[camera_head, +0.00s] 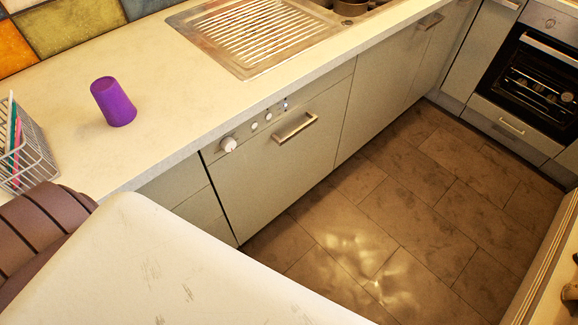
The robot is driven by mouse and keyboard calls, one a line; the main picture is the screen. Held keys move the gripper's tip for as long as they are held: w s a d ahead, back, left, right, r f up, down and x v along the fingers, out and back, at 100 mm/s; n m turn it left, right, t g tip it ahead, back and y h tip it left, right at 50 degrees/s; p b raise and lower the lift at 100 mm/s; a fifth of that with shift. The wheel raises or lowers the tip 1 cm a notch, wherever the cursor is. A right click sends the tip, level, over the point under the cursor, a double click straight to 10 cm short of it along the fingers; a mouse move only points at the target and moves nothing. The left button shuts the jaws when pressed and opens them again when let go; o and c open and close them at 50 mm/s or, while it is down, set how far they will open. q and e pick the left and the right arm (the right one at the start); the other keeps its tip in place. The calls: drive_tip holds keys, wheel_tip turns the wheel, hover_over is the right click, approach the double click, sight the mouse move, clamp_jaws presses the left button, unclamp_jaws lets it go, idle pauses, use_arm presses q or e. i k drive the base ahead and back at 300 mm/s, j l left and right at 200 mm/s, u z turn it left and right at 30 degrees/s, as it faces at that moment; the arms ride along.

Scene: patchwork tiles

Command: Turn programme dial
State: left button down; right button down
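The programme dial (229,144) is a round white knob at the left end of the control strip on a pale grey-green dishwasher front (285,160). The dishwasher sits under the counter, and its door is shut. A metal bar handle (295,127) is on the door to the right of the dial. Two small round buttons (261,121) and a small lit indicator (286,104) follow along the strip. The dial's markings are too small to read. Neither gripper shows in the head view, and nothing is seen touching the dial.
A purple cup (113,102) and a wire rack (27,150) stand on the pale counter (170,75). A metal drainer (240,35) is set in it. An oven (535,75) is at the far right. The tiled floor (400,200) before the dishwasher is clear.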

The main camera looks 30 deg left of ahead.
sight(228, 143)
drive_tip(key=u, duration=1.35)
drive_tip(key=i+l+u, duration=0.2)
drive_tip(key=l, duration=0.2)
drive_tip(key=l+u, duration=0.2)
drive_tip(key=l, duration=0.25)
